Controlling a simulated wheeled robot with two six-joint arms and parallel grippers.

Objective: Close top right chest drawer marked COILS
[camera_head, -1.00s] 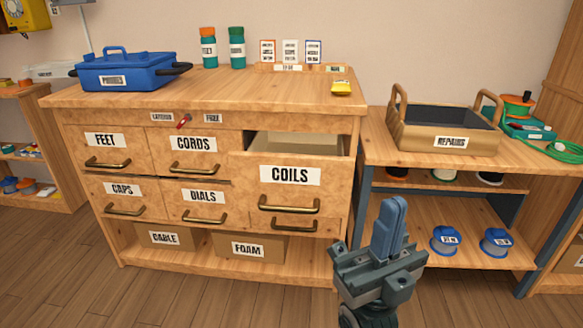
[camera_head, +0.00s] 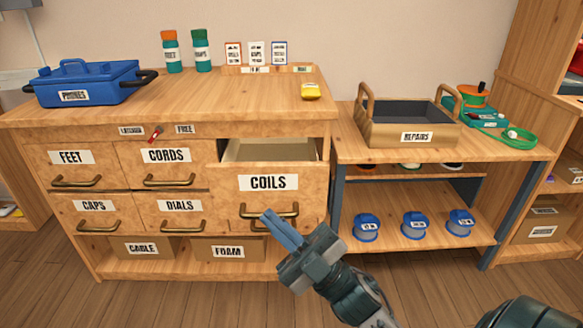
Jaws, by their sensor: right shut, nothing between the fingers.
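The drawer marked COILS (camera_head: 284,198) is the top right drawer of the wooden chest (camera_head: 195,98). It stands pulled out, with its open top and pale inside showing. Its brass handle (camera_head: 268,210) is on the lower part of its front. My right gripper (camera_head: 280,229) is shut and empty. Its blue fingers lie just in front of the lower part of the COILS front, overlapping the handle area in the picture. I cannot tell whether they touch it. My left gripper is not in view.
The other chest drawers, such as CORDS (camera_head: 166,168) and DIALS (camera_head: 179,213), are shut. A shelf bench on the right holds a REPAIRS tray (camera_head: 400,135) and blue spools (camera_head: 366,227). A blue PHONES box (camera_head: 95,83) stands on the chest. Floor shows in front.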

